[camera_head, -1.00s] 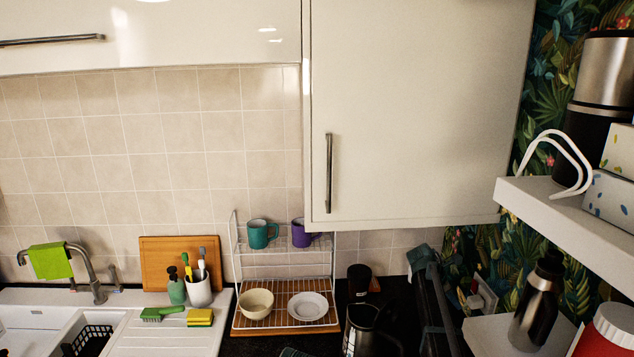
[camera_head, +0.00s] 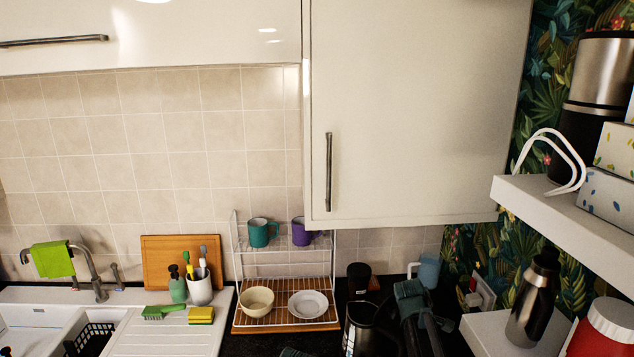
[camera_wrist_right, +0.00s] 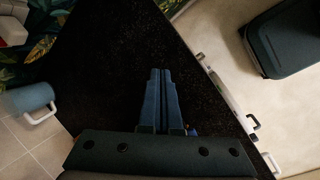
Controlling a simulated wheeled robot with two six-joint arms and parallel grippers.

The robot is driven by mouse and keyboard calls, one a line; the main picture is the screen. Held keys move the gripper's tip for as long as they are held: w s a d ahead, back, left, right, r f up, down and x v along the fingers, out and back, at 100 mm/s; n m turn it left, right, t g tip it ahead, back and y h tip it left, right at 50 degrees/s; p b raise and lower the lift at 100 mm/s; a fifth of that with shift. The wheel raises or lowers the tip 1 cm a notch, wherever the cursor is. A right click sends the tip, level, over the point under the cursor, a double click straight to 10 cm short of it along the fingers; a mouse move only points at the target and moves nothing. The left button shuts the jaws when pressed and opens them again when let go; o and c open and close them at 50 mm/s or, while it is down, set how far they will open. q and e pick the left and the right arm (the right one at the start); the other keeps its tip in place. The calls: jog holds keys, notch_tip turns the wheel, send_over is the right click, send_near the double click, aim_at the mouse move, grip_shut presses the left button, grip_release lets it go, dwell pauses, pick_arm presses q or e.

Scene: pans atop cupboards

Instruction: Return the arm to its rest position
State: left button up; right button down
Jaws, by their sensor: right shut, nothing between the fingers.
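My right arm (camera_head: 412,300) shows at the bottom right of the head view, low over the dark worktop. Its gripper fingers cannot be made out clearly there. In the right wrist view my right gripper (camera_wrist_right: 161,85) has its two blue fingers together, with nothing between them, over a dark speckled surface. My left gripper cannot be made out in either view. No pan shows in these frames.
A light blue mug (camera_head: 429,271) stands behind my right arm. A black-and-steel kettle (camera_head: 361,328) is to its left, beside the dish rack (camera_head: 283,328). A white shelf (camera_head: 540,205) and a steel flask (camera_head: 533,305) are at the right. The wall cupboard (camera_head: 410,110) hangs above.

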jog(key=s+a+f+m+y, duration=0.1)
jog(key=s+a+m+y, duration=0.1)
jog(key=s+a+m, duration=0.55)
jog(key=s+a+f+m+y, duration=0.15)
jog(key=s+a, duration=0.35)
jog(key=s, duration=0.5)
jog(key=s+a+f+n+g+b, duration=0.1)
jog(key=s+a+f+n+b, duration=0.2)
jog(key=s+a+f+b, duration=0.2)
jog(key=a+f+h+b, duration=0.1)
jog(key=a+f+b, duration=0.2)
jog(key=a+b, duration=0.1)
jog(key=shift+a, duration=0.9)
